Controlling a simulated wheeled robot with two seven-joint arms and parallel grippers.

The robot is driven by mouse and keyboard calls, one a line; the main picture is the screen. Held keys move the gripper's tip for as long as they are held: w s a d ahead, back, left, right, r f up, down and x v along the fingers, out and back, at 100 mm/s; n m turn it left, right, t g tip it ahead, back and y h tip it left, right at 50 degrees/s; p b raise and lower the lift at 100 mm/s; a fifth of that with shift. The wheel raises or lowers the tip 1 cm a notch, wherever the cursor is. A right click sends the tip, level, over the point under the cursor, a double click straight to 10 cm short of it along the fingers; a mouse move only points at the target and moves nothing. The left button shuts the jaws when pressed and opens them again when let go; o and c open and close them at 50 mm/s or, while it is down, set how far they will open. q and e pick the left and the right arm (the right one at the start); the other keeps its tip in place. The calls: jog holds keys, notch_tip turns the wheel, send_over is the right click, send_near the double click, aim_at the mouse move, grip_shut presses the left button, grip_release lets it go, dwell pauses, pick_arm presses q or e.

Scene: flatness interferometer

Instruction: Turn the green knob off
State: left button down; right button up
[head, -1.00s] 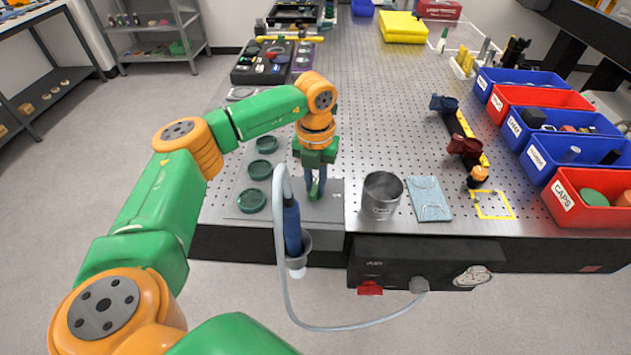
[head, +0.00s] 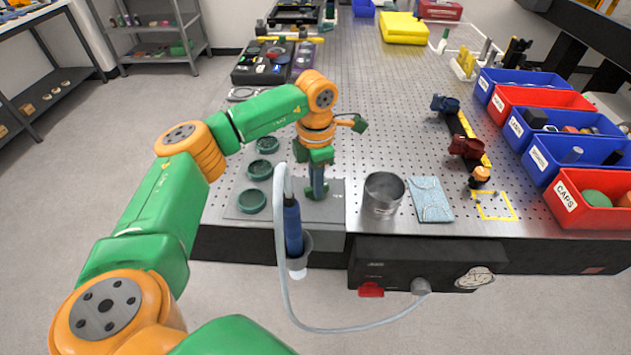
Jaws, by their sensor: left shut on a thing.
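My left gripper (head: 317,186) points straight down at the right part of a grey plate near the front edge of the table. Its fingers are shut on the green knob (head: 314,196). Only a little green shows at the fingertips, so most of the knob and any mark on it are hidden. The wrist is turned so that a small green part of my gripper sticks out to the right. My right gripper is not in view.
Several dark green round caps (head: 251,201) sit left of the gripper. A blue-handled tool (head: 292,228) with a hose hangs at the front edge. A metal cup (head: 383,195) and a blue cloth (head: 430,199) stand to the right. The perforated middle of the table is mostly clear.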

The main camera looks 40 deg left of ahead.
pick_arm(q)
jog(key=shift+m, duration=2.3)
jog(key=c, duration=0.8)
grip_release()
jog(key=shift+w+d, duration=0.1)
notch_tip(320, 180, up, 7)
jog(key=shift+b, duration=0.75)
